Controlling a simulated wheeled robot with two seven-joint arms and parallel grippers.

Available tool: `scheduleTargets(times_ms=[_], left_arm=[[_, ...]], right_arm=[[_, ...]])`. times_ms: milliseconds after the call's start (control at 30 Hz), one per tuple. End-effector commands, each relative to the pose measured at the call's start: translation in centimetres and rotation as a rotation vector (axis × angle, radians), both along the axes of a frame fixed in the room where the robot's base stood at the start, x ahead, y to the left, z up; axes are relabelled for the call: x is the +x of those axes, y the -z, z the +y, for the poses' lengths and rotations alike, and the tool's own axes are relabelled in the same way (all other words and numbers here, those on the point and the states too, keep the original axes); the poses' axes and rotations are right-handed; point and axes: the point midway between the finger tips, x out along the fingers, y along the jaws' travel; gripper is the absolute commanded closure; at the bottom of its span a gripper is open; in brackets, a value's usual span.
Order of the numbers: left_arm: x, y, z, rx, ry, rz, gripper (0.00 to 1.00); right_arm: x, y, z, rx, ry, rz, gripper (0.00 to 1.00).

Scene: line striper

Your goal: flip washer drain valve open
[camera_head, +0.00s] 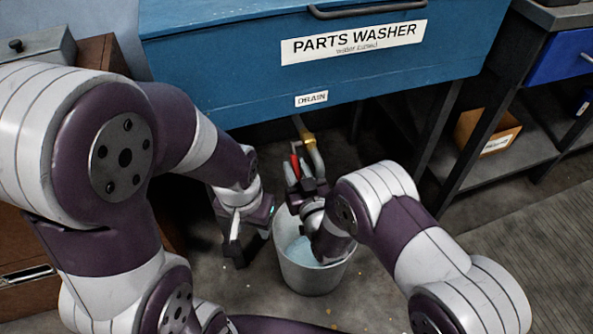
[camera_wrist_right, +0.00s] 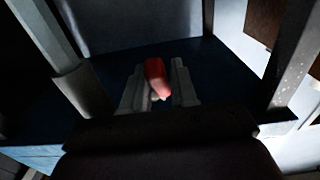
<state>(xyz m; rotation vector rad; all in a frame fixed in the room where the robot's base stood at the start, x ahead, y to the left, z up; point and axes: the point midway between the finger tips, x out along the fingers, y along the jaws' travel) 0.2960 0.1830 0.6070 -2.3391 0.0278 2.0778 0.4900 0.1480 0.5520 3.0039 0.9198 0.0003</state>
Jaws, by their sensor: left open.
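The drain valve's red handle (camera_head: 295,166) is below the blue parts washer (camera_head: 230,75), by a brass-coloured valve body and pipe (camera_head: 306,134). My right gripper (camera_head: 302,178) is at the handle, above the bucket. In the right wrist view, the red handle (camera_wrist_right: 157,78) lies between the two fingers of my right gripper (camera_wrist_right: 158,88). The fingers are apart, one on each side of the handle; I cannot tell whether they press on it. My left gripper (camera_head: 236,240) is open and empty, left of the bucket and apart from the valve.
A light grey bucket (camera_head: 312,278) with pale blue contents stands on the floor under the drain, partly hidden by my right arm. The washer's legs stand around the valve. A shelf with a cardboard box (camera_head: 488,133) is at right. Floor at lower right is clear.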

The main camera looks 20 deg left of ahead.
Motion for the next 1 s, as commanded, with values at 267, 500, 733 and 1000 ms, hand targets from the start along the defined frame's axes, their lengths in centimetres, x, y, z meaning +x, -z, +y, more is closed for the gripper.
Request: scheduleTargets(times_ms=[267, 500, 733, 1000], left_arm=[[0.0, 0.0, 0.0, 0.0, 0.0, 0.0, 0.57], [0.0, -1.3, 0.0, 0.0, 0.0, 0.0, 0.57], [0.0, -5.3, 0.0, 0.0, 0.0, 0.0, 0.57], [0.0, -11.3, 0.0, 0.0, 0.0, 0.0, 0.57]], right_arm=[[0.0, 0.0, 0.0, 0.0, 0.0, 0.0, 1.0], [-0.2, -0.6, -0.1, -0.018, 0.0, 0.027, 1.0], [-0.7, -1.8, -0.5, -0.091, 0.0, 0.135, 1.0], [-1.4, -3.2, -1.0, -0.228, 0.0, 0.338, 1.0]])
